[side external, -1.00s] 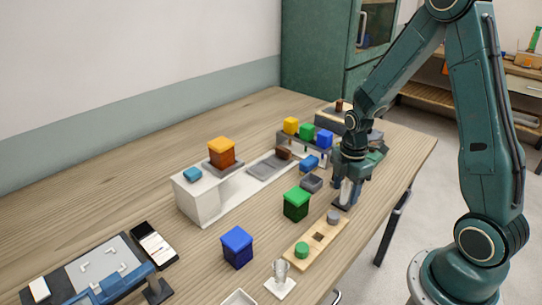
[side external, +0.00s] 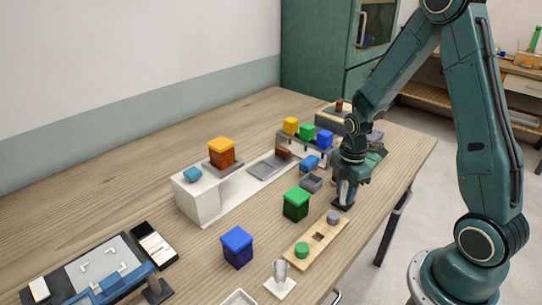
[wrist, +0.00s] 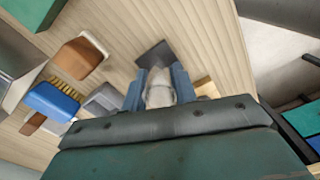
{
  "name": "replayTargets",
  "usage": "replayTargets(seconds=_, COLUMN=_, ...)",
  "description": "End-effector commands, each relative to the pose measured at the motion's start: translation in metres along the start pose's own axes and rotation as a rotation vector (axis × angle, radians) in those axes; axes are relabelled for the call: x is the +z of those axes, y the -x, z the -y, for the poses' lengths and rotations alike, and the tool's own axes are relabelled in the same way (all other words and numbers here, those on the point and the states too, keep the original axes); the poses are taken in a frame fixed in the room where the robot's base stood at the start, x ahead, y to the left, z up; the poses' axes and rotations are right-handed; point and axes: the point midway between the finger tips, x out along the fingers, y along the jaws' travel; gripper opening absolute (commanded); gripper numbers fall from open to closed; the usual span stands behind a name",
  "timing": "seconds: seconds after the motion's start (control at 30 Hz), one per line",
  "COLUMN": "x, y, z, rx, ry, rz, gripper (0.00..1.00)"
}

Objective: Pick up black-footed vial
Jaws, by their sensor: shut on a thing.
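The black-footed vial (wrist: 160,95) is a pale, clear-looking body between the two blue-grey fingers in the wrist view. Its dark square foot (wrist: 154,53) shows beyond the fingertips. In the side view the dark foot (side external: 342,206) is at or very near the table top, and I cannot tell whether it touches. My gripper (side external: 346,190) points down and is shut on the vial's body, which looks about upright. The fingers and wrist hide much of the vial in the side view.
A wooden strip (side external: 302,257) with a grey cap (side external: 333,217) and a green cap (side external: 301,250) lies close in front. A green box (side external: 296,204) and a small grey tray (side external: 311,182) are to the left. The table's right edge is near.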

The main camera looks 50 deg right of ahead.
Motion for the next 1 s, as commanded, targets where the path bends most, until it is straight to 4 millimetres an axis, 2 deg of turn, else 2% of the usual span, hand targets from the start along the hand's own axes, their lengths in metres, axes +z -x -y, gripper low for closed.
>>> replayTargets(seconds=0.33, x=0.000, y=0.003, z=0.000, rx=0.001, ry=0.000, rz=0.000, gripper=0.06)
replayTargets(seconds=0.57, x=0.000, y=0.016, z=-0.001, rx=0.003, ry=0.000, rz=0.000, gripper=0.06)
replayTargets(seconds=0.77, x=0.000, y=0.041, z=-0.001, rx=0.005, ry=0.000, rz=0.000, gripper=0.06)
replayTargets(seconds=1.0, x=0.000, y=0.085, z=-0.002, rx=0.008, ry=0.000, rz=0.000, gripper=0.06)
